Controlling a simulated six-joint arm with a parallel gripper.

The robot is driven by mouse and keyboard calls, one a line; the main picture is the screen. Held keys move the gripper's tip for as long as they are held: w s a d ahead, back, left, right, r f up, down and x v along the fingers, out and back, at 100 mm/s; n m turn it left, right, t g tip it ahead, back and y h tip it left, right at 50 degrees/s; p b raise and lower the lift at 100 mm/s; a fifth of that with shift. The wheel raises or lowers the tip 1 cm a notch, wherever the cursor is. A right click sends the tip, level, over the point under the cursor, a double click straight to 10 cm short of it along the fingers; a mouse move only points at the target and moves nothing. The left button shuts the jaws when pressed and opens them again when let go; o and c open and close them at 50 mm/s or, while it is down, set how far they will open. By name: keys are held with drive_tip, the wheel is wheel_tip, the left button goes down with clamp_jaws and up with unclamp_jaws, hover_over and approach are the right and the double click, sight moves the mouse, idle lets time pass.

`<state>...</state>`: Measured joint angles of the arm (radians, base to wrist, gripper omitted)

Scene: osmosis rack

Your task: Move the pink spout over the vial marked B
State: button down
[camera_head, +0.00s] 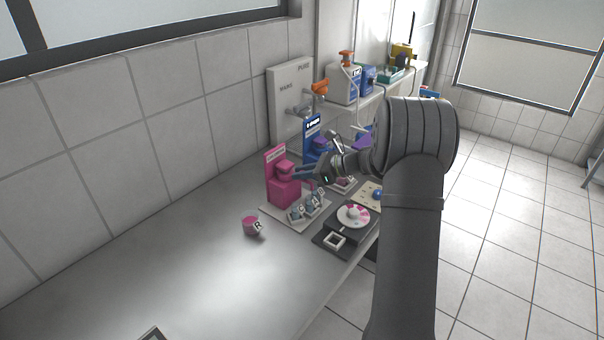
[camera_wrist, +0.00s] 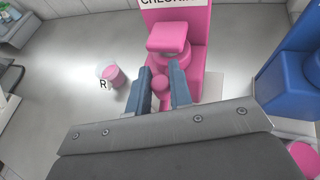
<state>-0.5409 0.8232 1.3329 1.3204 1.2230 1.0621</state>
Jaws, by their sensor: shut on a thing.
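The pink dispenser (camera_head: 282,188) stands upright on a pale base plate on the bench; it also shows at the top of the wrist view (camera_wrist: 196,50). Its pink spout (camera_wrist: 160,86) sticks out toward me with a round knob. My gripper (camera_head: 299,172) is at the front of the dispenser, its two blue-grey fingers (camera_wrist: 160,78) on either side of the spout and shut on it. Several small labelled vials (camera_head: 308,208) stand in front of the dispenser on the plate in the head view. Their letters are too small to read. My gripper body hides them in the wrist view.
A pink-filled jar marked R (camera_head: 251,225) stands alone to the left. A blue dispenser (camera_head: 312,138) is close behind to the right. A dark device with a pink-and-white dial (camera_head: 353,214) sits in front right. The left bench is mostly clear.

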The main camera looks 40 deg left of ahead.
drive_tip(key=c, duration=1.3)
unclamp_jaws()
drive_tip(key=v, duration=1.7)
drive_tip(key=shift+w+d, duration=0.15)
drive_tip(key=shift+r, duration=0.1)
drive_tip(key=x, duration=1.7)
